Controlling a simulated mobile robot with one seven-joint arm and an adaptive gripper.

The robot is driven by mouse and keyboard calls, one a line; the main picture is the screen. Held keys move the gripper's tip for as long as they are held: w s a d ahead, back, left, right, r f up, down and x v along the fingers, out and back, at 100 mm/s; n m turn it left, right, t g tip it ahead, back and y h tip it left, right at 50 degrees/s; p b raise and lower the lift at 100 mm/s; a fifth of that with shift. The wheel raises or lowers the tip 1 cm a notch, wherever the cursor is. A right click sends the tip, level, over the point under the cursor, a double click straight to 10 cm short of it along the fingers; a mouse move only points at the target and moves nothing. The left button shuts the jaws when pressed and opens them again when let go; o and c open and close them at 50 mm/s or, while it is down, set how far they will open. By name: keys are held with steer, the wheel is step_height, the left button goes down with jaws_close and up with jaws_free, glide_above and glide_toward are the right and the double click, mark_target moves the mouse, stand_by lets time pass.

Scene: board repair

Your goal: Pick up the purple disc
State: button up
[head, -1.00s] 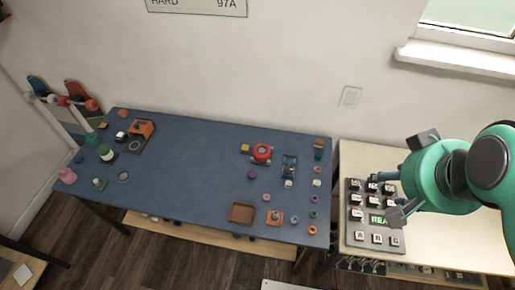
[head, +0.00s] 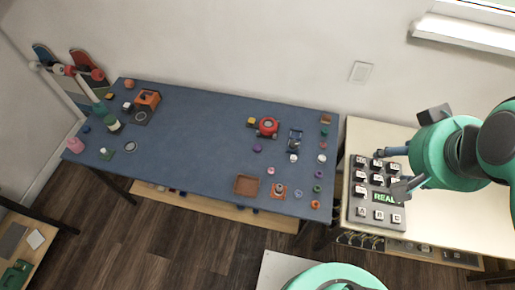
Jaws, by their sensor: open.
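A small purple disc (head: 257,148) lies on the blue table (head: 200,140), just in front of a red round part. My gripper (head: 398,170) is open and appears empty. It is over the button panel (head: 362,214) on the pale table, well to the right of the purple disc. Its fingers cover part of the panel.
The red round part (head: 267,126) and a yellow block (head: 251,122) are behind the disc. A brown tray (head: 246,185) and an orange-based part (head: 279,191) are in front. Several small rings lie at right. The blue table's middle is clear.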

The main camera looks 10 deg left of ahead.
steer(key=w+a+f+n+g, duration=0.1)
steer(key=w+a+f, duration=0.2)
steer(key=w+a, duration=0.3)
steer(key=w+a+f+g+b, duration=0.1)
steer(key=w+a+f, duration=0.25)
steer(key=w, duration=0.45)
steer(key=w+a+f+n+g, duration=0.1)
steer(key=w+a+f, duration=0.2)
steer(key=w+a, duration=0.3)
steer(key=w+a+f+g, duration=0.1)
steer(key=w+a+f, duration=0.2)
steer(key=a+f, duration=0.4)
steer(key=w+a+f+b, duration=0.1)
steer(key=w+a+f, duration=0.2)
steer(key=a+f, duration=0.4)
steer(key=w+a+f+n+g, duration=0.1)
steer(key=w+a+f, duration=0.2)
steer(key=a+f, duration=0.4)
step_height(320, 180, down, 8)
steer(key=shift+f+g+b, duration=0.1)
steer(key=shift+g+b, duration=0.2)
steer(key=shift+s, duration=0.1)
